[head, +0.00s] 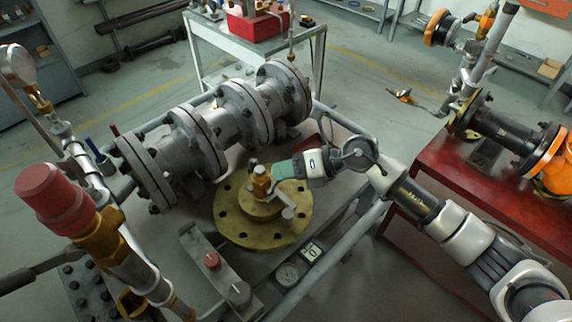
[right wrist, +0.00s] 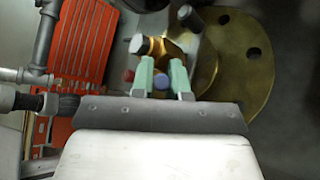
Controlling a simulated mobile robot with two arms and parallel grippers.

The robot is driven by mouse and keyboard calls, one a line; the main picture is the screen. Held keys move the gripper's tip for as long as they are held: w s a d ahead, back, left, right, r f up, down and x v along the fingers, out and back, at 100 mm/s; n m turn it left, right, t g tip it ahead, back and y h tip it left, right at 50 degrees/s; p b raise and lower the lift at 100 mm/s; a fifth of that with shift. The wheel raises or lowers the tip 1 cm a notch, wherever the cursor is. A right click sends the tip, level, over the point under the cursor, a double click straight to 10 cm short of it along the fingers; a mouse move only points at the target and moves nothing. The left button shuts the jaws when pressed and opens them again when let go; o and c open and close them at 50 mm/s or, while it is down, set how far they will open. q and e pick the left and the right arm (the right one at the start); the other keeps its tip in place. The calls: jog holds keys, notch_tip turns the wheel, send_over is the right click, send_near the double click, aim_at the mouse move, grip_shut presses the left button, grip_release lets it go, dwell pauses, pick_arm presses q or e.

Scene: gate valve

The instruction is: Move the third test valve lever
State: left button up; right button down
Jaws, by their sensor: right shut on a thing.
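A small brass test valve (head: 261,182) stands upright on a round brass flange (head: 232,222) with bolt holes. A pale grey lever arm (head: 288,213) sticks out low at its front right. My right gripper (head: 272,172) comes in from the right, its green fingers at the valve. In the right wrist view the two green fingers (right wrist: 162,78) are close together around a lever at the valve; the fingers hide most of the held part. Blue and red ends (right wrist: 129,75) show between and beside them. The flange (right wrist: 245,60) lies at the right there. My left gripper is not in view.
A large grey flanged gate valve (head: 210,132) lies behind the brass flange. A red-capped brass fitting (head: 57,198) rises at the left front. A small gauge (head: 287,275) and knobs sit in front. A red bench (head: 440,185) with pipework stands at the right.

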dwell(0.3)
jog(key=c, duration=1.4)
grip_release()
jog(key=shift+a, duration=0.1)
jog(key=b+v, duration=0.2)
jog(key=v, duration=0.9)
jog(key=shift+a, duration=0.1)
